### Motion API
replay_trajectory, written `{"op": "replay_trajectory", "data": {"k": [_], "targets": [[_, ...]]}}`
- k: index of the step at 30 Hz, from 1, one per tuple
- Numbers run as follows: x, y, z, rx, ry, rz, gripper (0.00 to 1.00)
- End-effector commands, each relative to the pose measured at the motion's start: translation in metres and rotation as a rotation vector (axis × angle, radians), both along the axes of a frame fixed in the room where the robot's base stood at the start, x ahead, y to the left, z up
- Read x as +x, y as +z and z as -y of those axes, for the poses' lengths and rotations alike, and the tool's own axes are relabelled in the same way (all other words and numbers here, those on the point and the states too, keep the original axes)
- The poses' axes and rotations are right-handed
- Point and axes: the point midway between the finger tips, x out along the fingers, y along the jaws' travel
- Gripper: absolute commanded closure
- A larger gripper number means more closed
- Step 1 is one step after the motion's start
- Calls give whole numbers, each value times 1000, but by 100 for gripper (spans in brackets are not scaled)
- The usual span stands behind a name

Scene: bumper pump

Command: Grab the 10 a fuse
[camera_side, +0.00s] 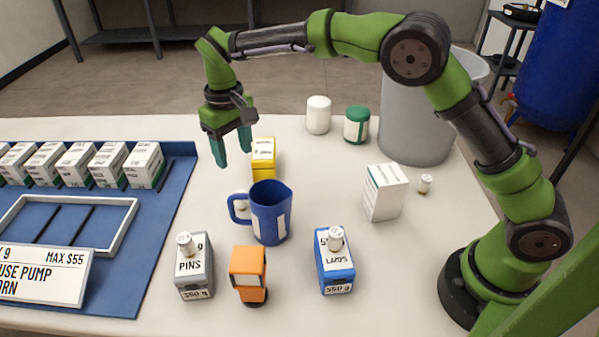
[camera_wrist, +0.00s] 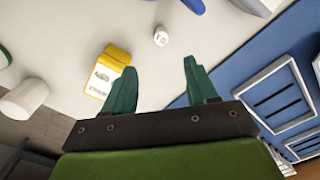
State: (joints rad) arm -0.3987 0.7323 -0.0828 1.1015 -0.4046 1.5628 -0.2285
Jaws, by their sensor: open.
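Several small white cylinders that look like fuses are in view; I cannot read which is 10 A. One (camera_side: 243,204) stands on the table by the blue mug's handle, partly hidden in the side view; what appears to be the same one (camera_wrist: 161,37) shows in the wrist view, ahead of my fingertips. Another (camera_side: 425,184) stands right of a white box. One (camera_side: 186,243) sits on the PINS box and one (camera_side: 335,238) on the LUGS box. My gripper (camera_side: 233,152) is open and empty above the table, left of the yellow box. Its green fingers (camera_wrist: 157,80) show apart in the wrist view.
The blue mug (camera_side: 271,215) and yellow box (camera_side: 263,158) stand close to the nearest cylinder. The PINS box (camera_side: 193,270), orange item (camera_side: 249,270) and LUGS box (camera_side: 334,270) are in front. A blue tray (camera_side: 110,285) lies left; a white box (camera_side: 384,192) stands right.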

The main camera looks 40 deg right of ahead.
Motion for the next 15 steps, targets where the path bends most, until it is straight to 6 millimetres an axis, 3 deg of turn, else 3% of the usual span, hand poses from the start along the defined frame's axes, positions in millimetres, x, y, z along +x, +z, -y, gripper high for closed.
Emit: {"op": "replay_trajectory", "data": {"k": [7, 15], "targets": [[-1, -55, 0, 0, -1, -4, 43], [0, -81, 0, 2, -1, 0, 43]]}}
